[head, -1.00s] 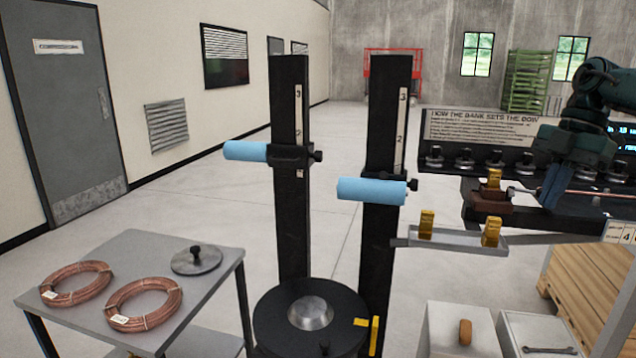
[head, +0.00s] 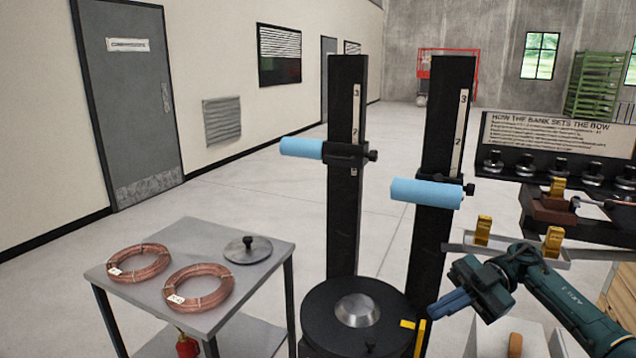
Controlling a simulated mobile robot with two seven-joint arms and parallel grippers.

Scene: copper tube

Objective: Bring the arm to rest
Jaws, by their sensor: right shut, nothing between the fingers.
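My right gripper (head: 445,306) is in the lower right of the head view. Its arm comes in from the right edge. Its blue fingers are shut with nothing between them and point left and slightly down. It appears in front of the small tray with yellow blocks and to the right of the round black pedestal (head: 318,309). A thin rod (head: 607,201) extends right from a brown block with a yellow clamp (head: 557,187); its far end is cut off by the frame. My left gripper is not in view.
Two black posts (head: 346,220) carry blue rollers (head: 425,193). A grey cart (head: 215,249) at left holds two copper coils (head: 199,288) and a round lid (head: 248,250). A bench with a sign (head: 560,133) stands at right. The floor at left is clear.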

